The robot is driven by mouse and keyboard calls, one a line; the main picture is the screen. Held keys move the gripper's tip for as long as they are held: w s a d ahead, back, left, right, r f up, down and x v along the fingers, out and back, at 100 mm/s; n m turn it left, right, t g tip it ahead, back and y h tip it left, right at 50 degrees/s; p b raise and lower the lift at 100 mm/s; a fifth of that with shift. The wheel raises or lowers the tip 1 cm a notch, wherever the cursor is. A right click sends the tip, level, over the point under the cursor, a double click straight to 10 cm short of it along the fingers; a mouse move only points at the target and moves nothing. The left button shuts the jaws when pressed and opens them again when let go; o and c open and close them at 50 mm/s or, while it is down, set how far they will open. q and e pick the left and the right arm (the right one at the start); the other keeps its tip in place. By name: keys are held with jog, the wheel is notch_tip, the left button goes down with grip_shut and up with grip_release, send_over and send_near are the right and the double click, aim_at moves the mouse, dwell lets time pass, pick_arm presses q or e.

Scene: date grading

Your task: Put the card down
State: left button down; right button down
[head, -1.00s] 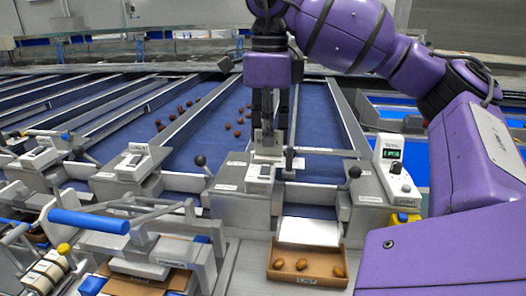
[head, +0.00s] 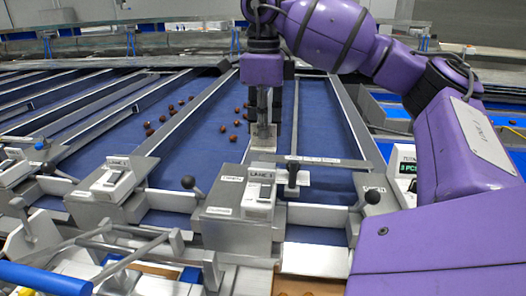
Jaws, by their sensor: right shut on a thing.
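My right gripper (head: 264,133) is shut on a small pale card (head: 263,142), which hangs below the fingertips. The gripper points down near the front end of a blue lane (head: 330,130), just behind a grey control box (head: 237,210) with a switch. I cannot tell whether the card touches the lane. My left gripper is not in view.
Several brown dates (head: 236,123) lie on the lanes left of the gripper. A black-knobbed lever (head: 293,166) stands close to its right. A white plate (head: 309,258) and a brown tray (head: 330,286), cut off below, are in front. A counter (head: 405,168) is at right.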

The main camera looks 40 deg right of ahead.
jog(key=w+d+f, duration=0.4)
jog(key=f, duration=0.1)
jog(key=w+d+f, duration=0.2)
jog(key=w, duration=0.1)
jog(key=shift+d+f+p, duration=0.1)
jog(key=shift+f+p, duration=0.2)
jog(key=shift+f, duration=0.05)
jog(key=f, duration=0.3)
jog(key=shift+w+d+f, duration=0.15)
jog(key=shift+d+f, duration=0.05)
jog(key=shift+f, duration=0.05)
jog(key=c, duration=2.3)
grip_release()
jog(key=shift+f, duration=0.15)
jog(key=o, duration=0.4)
